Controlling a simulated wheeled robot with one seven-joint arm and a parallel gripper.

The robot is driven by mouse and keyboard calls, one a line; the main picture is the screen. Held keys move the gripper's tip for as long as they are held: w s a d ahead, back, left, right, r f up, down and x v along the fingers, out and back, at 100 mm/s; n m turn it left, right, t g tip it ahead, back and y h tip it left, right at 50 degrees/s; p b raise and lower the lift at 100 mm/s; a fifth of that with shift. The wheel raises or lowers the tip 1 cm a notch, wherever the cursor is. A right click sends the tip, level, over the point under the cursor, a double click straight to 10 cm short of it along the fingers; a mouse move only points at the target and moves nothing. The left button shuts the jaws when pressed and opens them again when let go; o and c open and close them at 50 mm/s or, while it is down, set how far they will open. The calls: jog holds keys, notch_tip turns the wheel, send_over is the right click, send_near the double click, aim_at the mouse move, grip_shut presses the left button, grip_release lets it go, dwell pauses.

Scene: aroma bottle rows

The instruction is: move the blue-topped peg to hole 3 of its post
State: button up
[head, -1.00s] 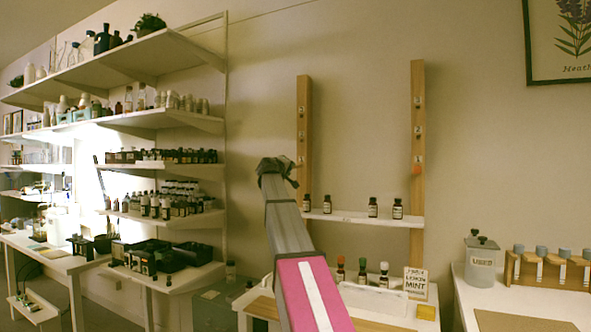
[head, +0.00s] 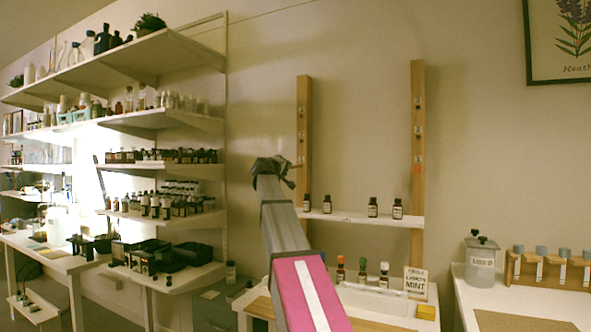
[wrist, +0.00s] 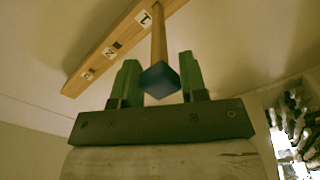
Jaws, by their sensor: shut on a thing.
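The peg (wrist: 159,80) has a dark blue square top and a light wooden shaft. In the wrist view its shaft runs up to the wooden post (wrist: 130,31) by the label 1. I cannot tell whether its tip is in hole 1 or just clear of it. Labels 2 and 3 follow along the post, each with a dark hole beside it. My gripper (wrist: 159,58) is shut on the blue-topped peg, a green finger on each side. In the head view my gripper (head: 291,172) is just left of the left post (head: 304,125); the peg is not discernible there.
A white shelf (head: 345,217) with several small bottles crosses between the left post and a second post (head: 417,110) bearing an orange square. Loaded shelves (head: 165,120) stand at left.

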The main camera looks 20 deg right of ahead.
jog(key=shift+v, duration=2)
jog(key=r, duration=0.4)
jog(key=a+r, duration=0.1)
jog(key=r, duration=0.7)
jog(key=shift+a+r, duration=0.15)
jog(key=shift+a, duration=0.05)
jog(key=s+r, duration=0.1)
jog(key=r, duration=0.3)
jog(key=a+r, duration=0.1)
jog(key=r, duration=0.3)
jog(key=s+r, duration=0.1)
jog(key=r, duration=0.3)
jog(key=shift+s+a+r, duration=0.15)
jog(key=shift+s+a, duration=0.15)
jog(key=shift+s, duration=0.1)
